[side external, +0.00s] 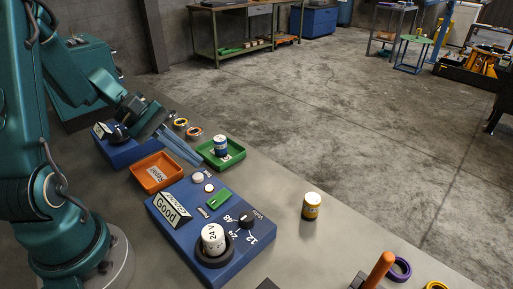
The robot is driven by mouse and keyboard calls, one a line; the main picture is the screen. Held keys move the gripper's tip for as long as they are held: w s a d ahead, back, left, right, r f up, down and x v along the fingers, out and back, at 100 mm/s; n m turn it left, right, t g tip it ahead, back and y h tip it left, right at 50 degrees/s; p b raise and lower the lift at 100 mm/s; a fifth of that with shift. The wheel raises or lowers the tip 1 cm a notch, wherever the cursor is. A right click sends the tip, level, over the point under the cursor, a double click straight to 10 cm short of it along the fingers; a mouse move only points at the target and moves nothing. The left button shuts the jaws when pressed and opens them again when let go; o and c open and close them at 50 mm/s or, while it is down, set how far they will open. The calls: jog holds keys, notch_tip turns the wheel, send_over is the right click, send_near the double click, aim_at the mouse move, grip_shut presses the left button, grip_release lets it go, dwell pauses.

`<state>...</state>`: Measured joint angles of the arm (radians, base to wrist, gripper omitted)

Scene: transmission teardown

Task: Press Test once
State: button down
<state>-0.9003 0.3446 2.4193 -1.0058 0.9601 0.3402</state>
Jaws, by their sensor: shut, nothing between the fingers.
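The blue tester box (174,232) sits on the grey bench in the side external view. Its slanted display (172,207) reads "Good". A white cell marked 24V (213,238) stands upright in its round dark socket. A black knob (246,221) sits among the numbers 48, 24 and 12. The panel also has a green rectangular piece (219,198) and two pale round buttons, one at the back (197,177) and one nearer (209,188). The small labels are too blurred to show which is Test. My gripper (155,127) is shut and empty, beyond the tester and apart from it.
An orange tray (137,179) and a green tray (232,161) holding a blue-and-white cell (221,146) lie behind the tester. A second blue box (113,153) is near my gripper.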

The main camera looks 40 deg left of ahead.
aim_at(194, 175)
jog(key=shift+r, duration=2)
jog(key=shift+d, duration=0.3)
jog(key=s+d+r+m+g+y, duration=0.1)
jog(key=s+d+r+m, duration=0.1)
jog(key=d+m, duration=0.3)
jog(key=s+d+r+m+g+y, duration=0.1)
jog(key=s+d+r+m, duration=0.15)
jog(key=d+m, duration=0.25)
jog(key=shift+s+a+f+m+t+y, duration=0.1)
jog(key=shift+s+a+m+t+y, duration=0.25)
jog(key=shift+s+a+m+y, duration=0.45)
jog(key=shift+s+a+r+m+t+y, duration=0.15)
jog(key=shift+s+m+t+y, duration=0.4)
jog(key=shift+m+y, duration=0.6)
jog(key=shift+s+a+f+m+t+y, duration=0.2)
jog(key=shift+s+a+m+y, duration=0.3)
jog(key=shift+s+m+y, duration=0.5)
